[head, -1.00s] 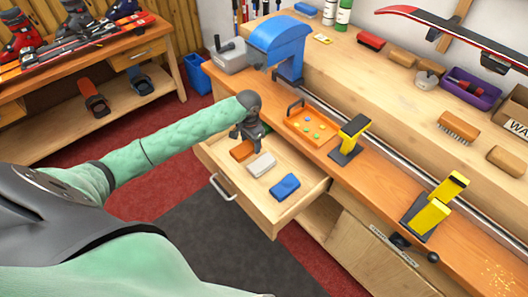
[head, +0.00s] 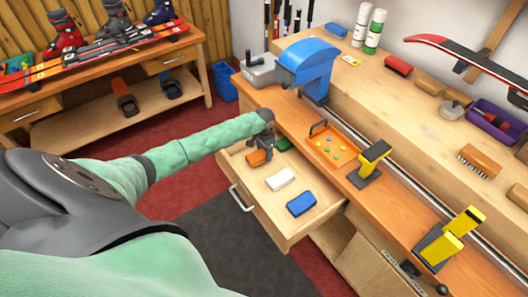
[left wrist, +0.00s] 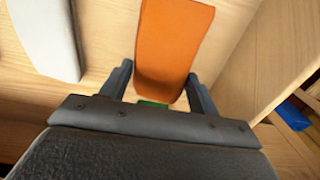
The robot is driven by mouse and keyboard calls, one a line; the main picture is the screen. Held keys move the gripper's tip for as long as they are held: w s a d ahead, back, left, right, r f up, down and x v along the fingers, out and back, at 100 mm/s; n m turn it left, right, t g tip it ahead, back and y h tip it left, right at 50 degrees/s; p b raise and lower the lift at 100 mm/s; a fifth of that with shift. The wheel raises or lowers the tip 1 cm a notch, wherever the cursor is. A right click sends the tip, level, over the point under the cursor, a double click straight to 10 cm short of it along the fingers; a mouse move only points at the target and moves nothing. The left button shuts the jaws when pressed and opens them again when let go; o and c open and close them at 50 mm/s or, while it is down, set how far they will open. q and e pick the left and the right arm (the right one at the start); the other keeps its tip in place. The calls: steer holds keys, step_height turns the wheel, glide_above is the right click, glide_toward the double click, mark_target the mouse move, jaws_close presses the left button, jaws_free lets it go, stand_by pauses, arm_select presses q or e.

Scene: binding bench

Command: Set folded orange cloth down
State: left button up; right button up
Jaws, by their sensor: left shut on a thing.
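The folded orange cloth (head: 257,157) is at the far left end of the open drawer (head: 262,203). My left gripper (head: 264,153) is shut on it from above. In the left wrist view the orange cloth (left wrist: 172,45) sits between the two fingers of my left gripper (left wrist: 158,88). Whether its underside touches the drawer floor I cannot tell. A white folded cloth (head: 280,179) and a blue one (head: 301,203) lie nearer in the drawer. A green cloth (head: 283,144) lies behind the orange one, partly hidden. My right gripper is out of view.
The bench beside the drawer holds an orange tray (head: 326,152) with small coloured pieces, a blue machine (head: 308,62) and yellow-topped clamps (head: 372,157). The drawer walls stand close around the cloths. A bin (head: 225,80) stands on the floor behind.

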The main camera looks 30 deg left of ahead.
mark_target(264, 152)
arm_select(q)
steer(key=shift+f, duration=0.85)
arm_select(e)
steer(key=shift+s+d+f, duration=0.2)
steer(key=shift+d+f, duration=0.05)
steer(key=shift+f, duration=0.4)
arm_select(q)
steer(key=o, duration=1)
steer(key=shift+f, duration=0.1)
steer(key=shift+c, duration=0.2)
steer(key=shift+r, duration=0.25)
step_height(264, 152, up, 12)
steer(key=b, duration=0.2)
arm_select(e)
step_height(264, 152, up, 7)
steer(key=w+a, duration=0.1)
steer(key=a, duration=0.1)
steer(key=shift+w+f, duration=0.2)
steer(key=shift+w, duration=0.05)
arm_select(q)
steer(key=shift+f, duration=0.1)
